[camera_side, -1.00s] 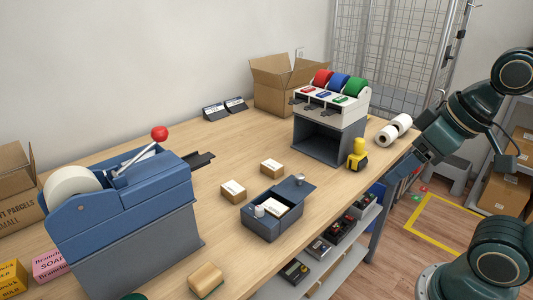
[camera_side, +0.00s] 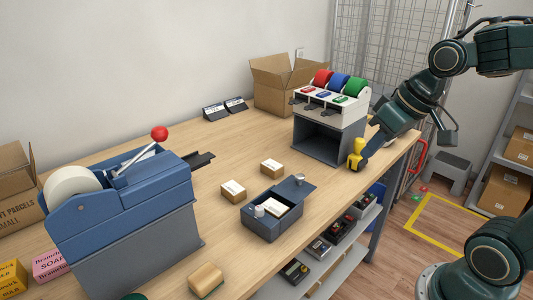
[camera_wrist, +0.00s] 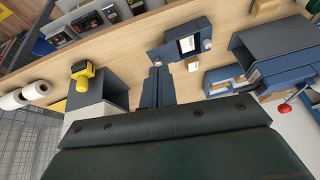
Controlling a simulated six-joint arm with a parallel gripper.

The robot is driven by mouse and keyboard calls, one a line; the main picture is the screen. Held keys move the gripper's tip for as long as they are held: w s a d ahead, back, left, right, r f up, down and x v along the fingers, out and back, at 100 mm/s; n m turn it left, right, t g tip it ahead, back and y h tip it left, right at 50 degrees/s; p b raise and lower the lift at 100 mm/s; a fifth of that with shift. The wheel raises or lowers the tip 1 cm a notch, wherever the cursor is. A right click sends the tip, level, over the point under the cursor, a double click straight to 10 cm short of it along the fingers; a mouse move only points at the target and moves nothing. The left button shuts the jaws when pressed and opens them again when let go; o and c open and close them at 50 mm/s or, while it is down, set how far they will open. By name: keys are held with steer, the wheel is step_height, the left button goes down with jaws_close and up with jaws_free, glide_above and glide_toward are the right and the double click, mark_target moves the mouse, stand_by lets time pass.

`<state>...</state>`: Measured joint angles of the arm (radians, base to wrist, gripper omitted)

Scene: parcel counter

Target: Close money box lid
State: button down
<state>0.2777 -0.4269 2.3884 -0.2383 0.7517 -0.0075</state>
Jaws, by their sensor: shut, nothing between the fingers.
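The money box (camera_side: 262,227) is a small dark blue-grey box on the counter, with pale contents and a light round piece inside. Its flat lid (camera_side: 297,189) is slid out on the far right side, leaving the top partly uncovered, and carries a grey knob (camera_side: 299,178). In the wrist view the money box (camera_wrist: 203,26) is near the top, with the lid to its left. My gripper (camera_wrist: 157,72) is shut and empty, its fingers pointing towards the lid. In the side view my gripper (camera_side: 365,158) is apart from the box, to its right.
A yellow tool (camera_side: 356,152) stands close to my gripper at the counter's right end. A tape dispenser (camera_side: 330,125) with red, blue and green rolls stands behind. A large blue dispenser (camera_side: 125,215) stands at left.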

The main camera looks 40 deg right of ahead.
steer(key=w+d+f+m+y, duration=0.2)
steer(key=w+d+f, duration=0.4)
steer(key=w+d, duration=0.3)
steer(key=shift+w+d+m+t, duration=0.35)
steer(key=shift+d+m+t, duration=0.05)
steer(key=shift+d, duration=0.7)
steer(key=shift+f, duration=0.15)
steer(key=w+a+f, duration=0.6)
steer(key=f, duration=0.3)
steer(key=shift+w, duration=0.2)
steer(key=shift+a, duration=0.2)
glide_above(296, 197)
